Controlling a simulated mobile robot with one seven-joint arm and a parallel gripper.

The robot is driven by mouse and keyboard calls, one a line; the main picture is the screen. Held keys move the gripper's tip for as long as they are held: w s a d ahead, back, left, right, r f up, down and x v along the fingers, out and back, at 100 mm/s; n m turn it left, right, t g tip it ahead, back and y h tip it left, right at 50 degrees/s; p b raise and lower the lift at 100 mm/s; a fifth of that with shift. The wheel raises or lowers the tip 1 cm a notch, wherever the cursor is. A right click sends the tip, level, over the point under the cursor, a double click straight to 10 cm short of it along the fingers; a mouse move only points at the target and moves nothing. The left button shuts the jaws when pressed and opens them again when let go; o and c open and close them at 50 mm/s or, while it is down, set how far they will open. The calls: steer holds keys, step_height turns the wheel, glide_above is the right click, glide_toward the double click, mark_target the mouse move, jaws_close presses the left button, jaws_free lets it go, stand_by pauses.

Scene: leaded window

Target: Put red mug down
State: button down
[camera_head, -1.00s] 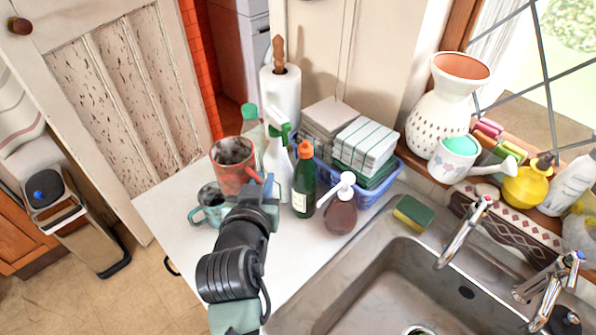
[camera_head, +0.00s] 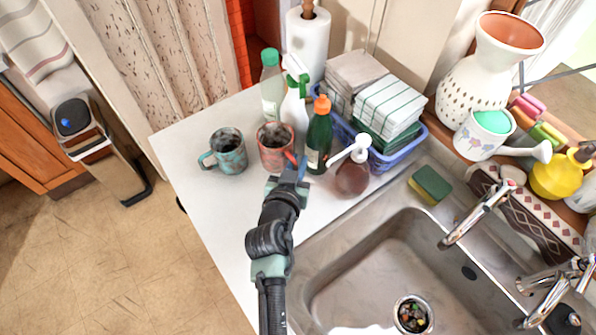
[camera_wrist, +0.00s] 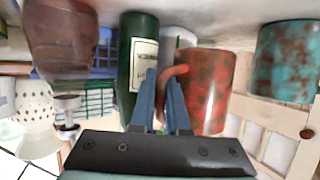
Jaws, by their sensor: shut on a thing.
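The red mug (camera_head: 275,158), reddish with dark mottling, is upright at the counter, right of the teal mug (camera_head: 228,157). Whether its base touches the counter I cannot tell. My gripper (camera_head: 293,170) is on its near right side, with its blue fingers shut on the handle. The wrist view looks upside down: the red mug (camera_wrist: 207,92) is just right of my gripper (camera_wrist: 166,85), its handle between the fingertips. The teal mug (camera_wrist: 287,60) stands apart to the right there.
On the white counter (camera_head: 215,220), a green bottle (camera_head: 319,140), soap dispenser (camera_head: 352,175) and spray bottle (camera_head: 294,110) stand close to the red mug's right and back. A blue basket (camera_head: 410,150) holds cloths. The sink (camera_head: 370,265) lies right. The counter's near left is clear.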

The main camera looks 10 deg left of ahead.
steer(key=shift+w+f+b, duration=0.1)
steer(key=shift+f+b, duration=0.35)
steer(key=shift+f, duration=1.65)
steer(key=shift+f, duration=0.15)
steer(key=c, duration=0.9)
jaws_free()
